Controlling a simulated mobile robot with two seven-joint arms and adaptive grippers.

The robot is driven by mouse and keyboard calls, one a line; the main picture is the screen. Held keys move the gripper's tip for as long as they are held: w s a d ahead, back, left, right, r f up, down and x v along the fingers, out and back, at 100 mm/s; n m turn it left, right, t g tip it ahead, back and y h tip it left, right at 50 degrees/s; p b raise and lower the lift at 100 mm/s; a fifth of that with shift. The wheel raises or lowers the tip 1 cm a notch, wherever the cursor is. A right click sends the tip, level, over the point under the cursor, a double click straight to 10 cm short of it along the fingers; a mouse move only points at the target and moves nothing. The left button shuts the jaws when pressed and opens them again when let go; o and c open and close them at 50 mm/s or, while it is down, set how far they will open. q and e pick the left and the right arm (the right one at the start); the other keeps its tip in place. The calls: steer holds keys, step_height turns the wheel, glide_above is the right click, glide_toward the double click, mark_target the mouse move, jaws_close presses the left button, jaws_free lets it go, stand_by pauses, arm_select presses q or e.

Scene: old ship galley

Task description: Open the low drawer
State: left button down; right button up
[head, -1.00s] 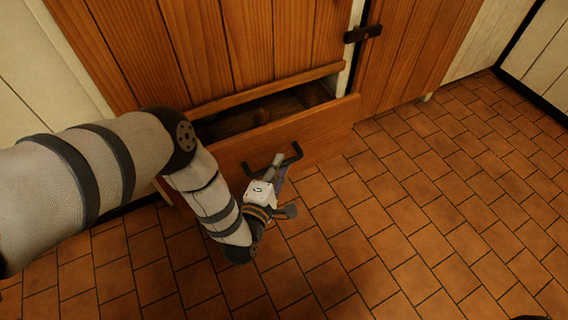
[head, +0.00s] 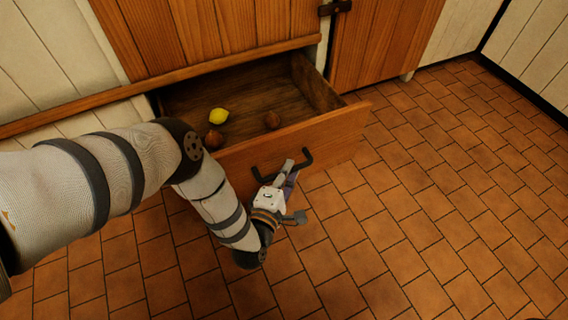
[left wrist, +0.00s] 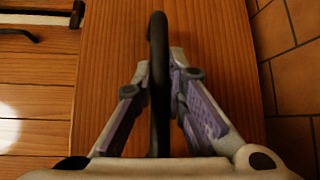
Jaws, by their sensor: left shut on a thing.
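The low drawer (head: 335,135) is a wooden drawer under the plank cabinet, and it stands well open. A black bar handle (head: 307,155) is fixed on its front. My left gripper (head: 286,170) is shut on this handle. In the left wrist view, the dark handle bar (left wrist: 159,80) runs between the two fingers, with the drawer front (left wrist: 220,60) behind it. My right gripper is not in view.
The plank cabinet (head: 230,25) rises above the drawer, with a dark latch (head: 335,8) at its right. The tiled floor (head: 430,210) is clear in front and to the right. A pale plank wall (head: 535,60) stands at the far right.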

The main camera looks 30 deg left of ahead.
arm_select(q)
steer(key=shift+s+d, duration=0.45)
steer(key=shift+d, duration=0.1)
steer(key=c, duration=1.6)
jaws_free()
steer(key=s+d+r, duration=0.1)
steer(key=s, duration=1.1)
steer(key=shift+d+r, duration=0.2)
steer(key=shift+r, duration=0.15)
steer(key=shift+w+r, duration=0.1)
